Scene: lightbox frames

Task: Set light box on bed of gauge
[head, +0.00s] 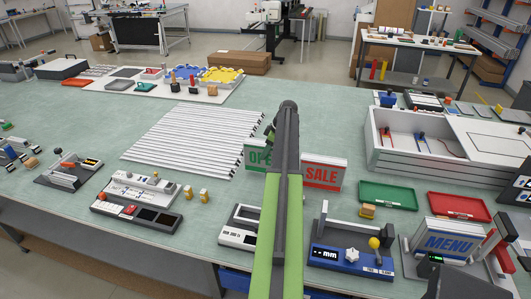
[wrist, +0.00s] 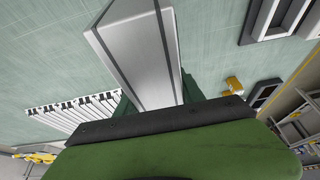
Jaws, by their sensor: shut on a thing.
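My gripper (wrist: 157,96) is shut on a pale, slab-like light box (wrist: 140,48) with dark edge lines, between its green fingers. In the head view my arm hides the gripper and the middle of what it holds. A green OPEN panel (head: 257,158) shows just left of the arm and a red SALE panel (head: 323,173) just right of it. I cannot tell whether these are one box or two. A blue gauge (head: 350,258) with a "mm" display, a pale upright and a yellow knob stands at the front edge, right of my arm.
A grey-white device (head: 238,238) stands left of the gauge. Green (head: 388,196) and red (head: 459,207) trays and a blue MENU sign (head: 450,238) are to the right. White slats (head: 185,138) lie left. A large open box (head: 400,150) stands behind the trays.

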